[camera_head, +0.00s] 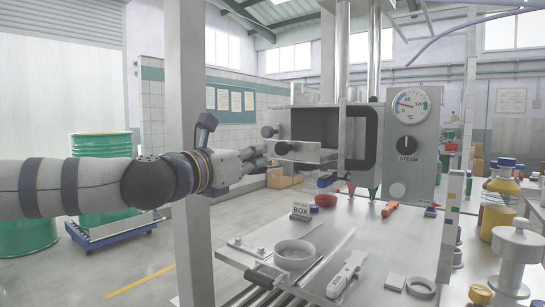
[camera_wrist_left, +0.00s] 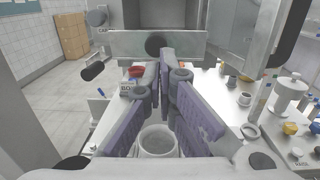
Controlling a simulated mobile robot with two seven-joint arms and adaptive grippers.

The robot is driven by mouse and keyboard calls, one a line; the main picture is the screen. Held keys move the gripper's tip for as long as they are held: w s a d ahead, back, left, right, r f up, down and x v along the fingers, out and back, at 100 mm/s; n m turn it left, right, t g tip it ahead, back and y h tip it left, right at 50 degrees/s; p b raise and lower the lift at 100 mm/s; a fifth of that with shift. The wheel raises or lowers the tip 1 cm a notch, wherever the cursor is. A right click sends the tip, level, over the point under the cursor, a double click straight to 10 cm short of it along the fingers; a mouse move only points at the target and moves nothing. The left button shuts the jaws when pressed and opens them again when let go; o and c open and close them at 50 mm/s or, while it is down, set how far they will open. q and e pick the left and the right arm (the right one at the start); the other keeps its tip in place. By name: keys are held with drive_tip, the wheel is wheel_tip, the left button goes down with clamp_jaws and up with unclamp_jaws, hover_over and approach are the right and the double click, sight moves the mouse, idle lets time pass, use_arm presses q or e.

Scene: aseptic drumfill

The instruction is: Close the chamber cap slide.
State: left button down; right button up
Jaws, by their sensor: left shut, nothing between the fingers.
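The chamber cap slide (camera_head: 308,154) is a flat metal plate with a dark round knob (camera_head: 281,148), in front of the lower part of the open chamber (camera_head: 315,124). The chamber's dark inside shows above the plate. In the left wrist view the slide plate (camera_wrist_left: 185,45) spans the top middle, its knob (camera_wrist_left: 155,46) facing me. My left gripper (camera_head: 262,157) is shut and empty, just left of and slightly below the knob in the head view. Its fingers (camera_wrist_left: 166,78) point toward the plate; I cannot tell whether they touch it. My right gripper is not in view.
A steel column with a steam dial (camera_head: 405,104) stands right of the chamber. Below, the bench (camera_head: 325,235) holds a metal bowl (camera_head: 295,253), a BOX sign (camera_head: 301,211), a white handheld device (camera_head: 346,274) and a red dish (camera_head: 326,200). A white post (camera_head: 190,235) stands near my left arm.

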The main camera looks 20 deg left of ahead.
sight(282, 150)
use_arm(q)
drive_tip(key=x, duration=0.6)
drive_tip(key=shift+w+d, duration=0.1)
drive_tip(key=shift+w, duration=0.05)
